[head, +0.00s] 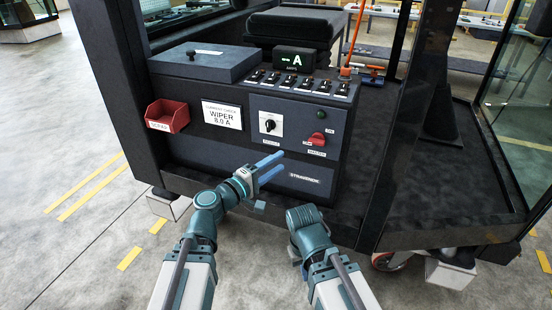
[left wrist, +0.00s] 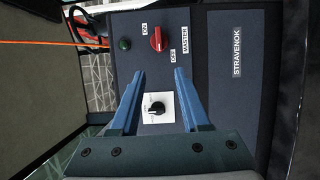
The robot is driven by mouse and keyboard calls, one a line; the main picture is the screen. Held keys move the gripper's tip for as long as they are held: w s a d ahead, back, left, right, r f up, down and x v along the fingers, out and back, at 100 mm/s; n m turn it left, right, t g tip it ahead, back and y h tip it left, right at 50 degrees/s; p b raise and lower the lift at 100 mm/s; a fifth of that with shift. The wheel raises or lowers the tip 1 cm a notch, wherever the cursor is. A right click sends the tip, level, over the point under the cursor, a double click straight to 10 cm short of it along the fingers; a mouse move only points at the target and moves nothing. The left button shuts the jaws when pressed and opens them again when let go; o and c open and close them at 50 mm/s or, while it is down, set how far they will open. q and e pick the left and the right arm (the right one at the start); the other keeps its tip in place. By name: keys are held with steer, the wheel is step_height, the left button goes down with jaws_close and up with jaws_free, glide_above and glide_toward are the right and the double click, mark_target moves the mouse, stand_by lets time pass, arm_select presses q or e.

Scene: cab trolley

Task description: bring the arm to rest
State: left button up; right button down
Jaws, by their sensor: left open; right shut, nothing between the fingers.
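My left gripper (head: 277,163) is open and empty in front of the cab's control panel (head: 255,140). Its two blue fingers also show in the left wrist view (left wrist: 160,74), spread apart. The black rotary knob (left wrist: 157,108) on its white plate shows between them, with no contact visible. The red master switch (left wrist: 158,39) is beyond the fingertips. In the head view the knob (head: 269,125) and the red switch (head: 317,139) are above the gripper. My right gripper (head: 302,268) is lower, in front of the cab's edge, shut and empty; its fingers are mostly hidden by its arm.
A red bin (head: 167,116) and a white "WIPER 8.0 A" card (head: 222,114) are on the panel's left. A row of black switches (head: 287,82) lies along its top. A dark cab post (head: 404,130) stands right of the panel. The floor at left is clear.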

arm_select(q)
steer(key=s+f+m+g+y, duration=0.2)
steer(key=s+f+m+g, duration=0.15)
steer(key=f, duration=0.35)
steer(key=s+f+m+g+y, duration=0.2)
steer(key=s+f+m+g, duration=0.15)
steer(key=f, duration=0.35)
steer(key=s+a+f+m+g+y, duration=0.2)
steer(key=s+a+f+g+y, duration=0.15)
steer(key=a, duration=0.35)
steer(key=s+a+f+m+g+y, duration=0.1)
steer(key=s+a+f+g+y, duration=0.1)
steer(key=s+a+f+y, duration=0.25)
steer(key=s+d+m+g+y, duration=0.15)
steer(key=s+d+m, duration=0.3)
steer(key=d, duration=0.45)
step_height(320, 180, up, 13)
steer(key=p, duration=1.3)
steer(key=shift+n, duration=0.35)
